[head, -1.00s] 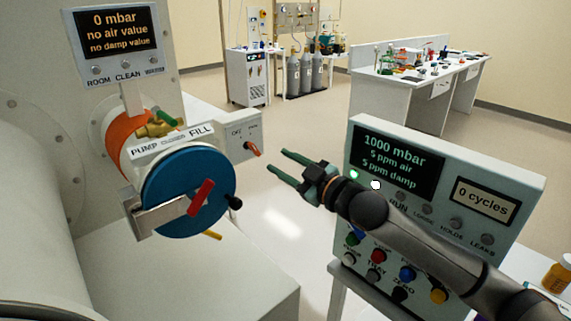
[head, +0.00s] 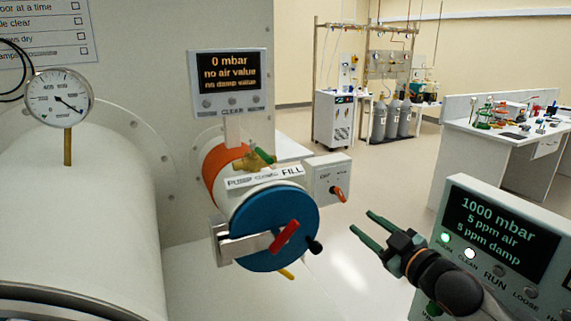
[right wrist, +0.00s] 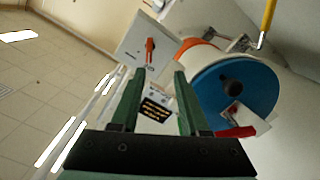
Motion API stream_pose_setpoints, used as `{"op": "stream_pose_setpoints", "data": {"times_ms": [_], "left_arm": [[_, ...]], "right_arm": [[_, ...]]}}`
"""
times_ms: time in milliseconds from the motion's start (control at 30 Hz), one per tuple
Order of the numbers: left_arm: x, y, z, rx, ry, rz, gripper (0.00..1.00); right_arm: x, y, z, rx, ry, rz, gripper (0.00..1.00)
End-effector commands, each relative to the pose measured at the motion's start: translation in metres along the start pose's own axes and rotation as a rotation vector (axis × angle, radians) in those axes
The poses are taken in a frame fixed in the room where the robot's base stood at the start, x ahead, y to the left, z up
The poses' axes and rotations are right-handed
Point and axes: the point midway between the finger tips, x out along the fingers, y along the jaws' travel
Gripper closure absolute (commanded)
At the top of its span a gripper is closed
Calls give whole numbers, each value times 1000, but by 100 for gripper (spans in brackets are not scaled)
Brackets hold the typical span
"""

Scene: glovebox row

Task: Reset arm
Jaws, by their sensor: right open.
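My right gripper (head: 371,229) is open and empty, with two green fingers. In the head view it hangs in free air to the right of the small antechamber with the blue round door (head: 262,240). In the right wrist view its fingers (right wrist: 153,95) point toward a switch box with an orange-red lever (right wrist: 150,50). The blue door (right wrist: 240,88) stands to the right there, with a black knob and a red handle. My right arm comes in from the lower right of the head view. My left gripper is not in view.
A control panel (head: 500,240) reading 1000 mbar stands at the right, close to my right arm. A display (head: 230,80) reading 0 mbar is above the antechamber. A pressure gauge (head: 58,98) tops the large white cylinder at left. Open floor lies behind the gripper.

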Motion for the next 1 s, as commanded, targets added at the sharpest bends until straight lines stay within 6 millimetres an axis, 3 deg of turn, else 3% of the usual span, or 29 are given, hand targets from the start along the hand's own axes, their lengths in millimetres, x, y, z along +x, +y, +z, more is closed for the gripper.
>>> {"op": "stream_pose_setpoints", "data": {"times_ms": [167,267,500,700,1000], "left_arm": [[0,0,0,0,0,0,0],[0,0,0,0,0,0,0],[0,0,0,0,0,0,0],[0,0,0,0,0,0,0],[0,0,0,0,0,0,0]], "right_arm": [[-25,-72,50,101,-182,-59,55],[-52,-112,80,169,-319,-85,55],[-143,-186,142,328,-677,-124,55],[-220,-222,171,429,-940,-139,55],[-318,-254,185,542,-1249,-150,55]]}}
